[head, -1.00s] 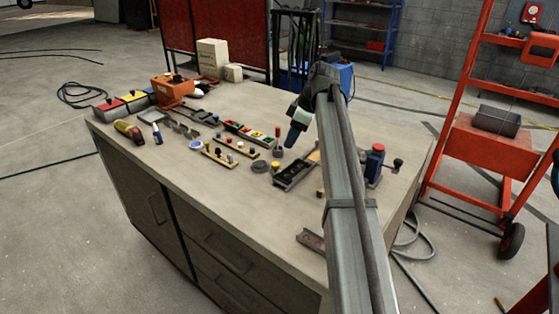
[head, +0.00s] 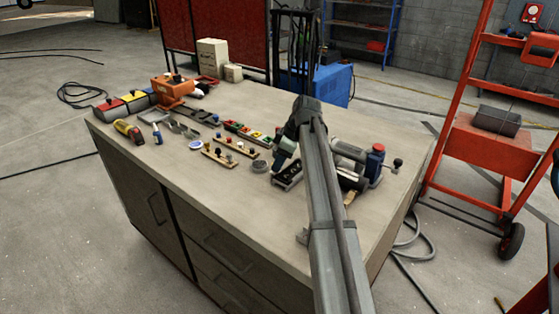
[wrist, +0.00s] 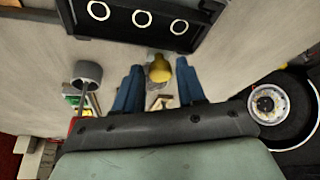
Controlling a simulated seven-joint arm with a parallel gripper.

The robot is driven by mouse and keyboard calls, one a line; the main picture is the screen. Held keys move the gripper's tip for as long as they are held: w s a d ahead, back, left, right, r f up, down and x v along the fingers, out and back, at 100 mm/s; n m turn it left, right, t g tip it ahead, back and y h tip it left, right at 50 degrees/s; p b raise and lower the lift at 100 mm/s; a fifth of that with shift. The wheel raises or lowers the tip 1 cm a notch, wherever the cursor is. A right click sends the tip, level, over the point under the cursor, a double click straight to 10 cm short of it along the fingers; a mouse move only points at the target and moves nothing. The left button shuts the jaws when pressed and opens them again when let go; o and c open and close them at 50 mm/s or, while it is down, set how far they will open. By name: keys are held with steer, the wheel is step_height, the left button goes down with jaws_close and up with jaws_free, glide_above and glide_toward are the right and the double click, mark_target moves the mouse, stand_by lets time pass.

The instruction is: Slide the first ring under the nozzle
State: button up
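A black tray (wrist: 210,6) holding three white rings (wrist: 142,18) lies at the top of the wrist view. In the head view the tray (head: 287,177) is partly covered by my arm. My gripper (wrist: 159,88) has two blue fingers set apart, with nothing visibly gripped. A rounded yellow piece (wrist: 160,69) shows in the gap between them; I cannot tell whether it touches either finger. I cannot tell which part is the nozzle. My fingers are hidden there.
A grey round piece (wrist: 88,71) is left of my fingers in the wrist view. A round black part with a white disc (wrist: 268,103) is close on the right. Strips of small coloured parts (head: 230,149) lie left of the tray; the bench's near-left top is clear.

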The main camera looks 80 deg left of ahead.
jaws_close()
stand_by(0.3)
steer(key=w+a, duration=0.7)
steer(key=shift+w+a, duration=0.25)
steer(key=shift+a, duration=0.05)
steer(key=shift+d, duration=0.1)
jaws_free()
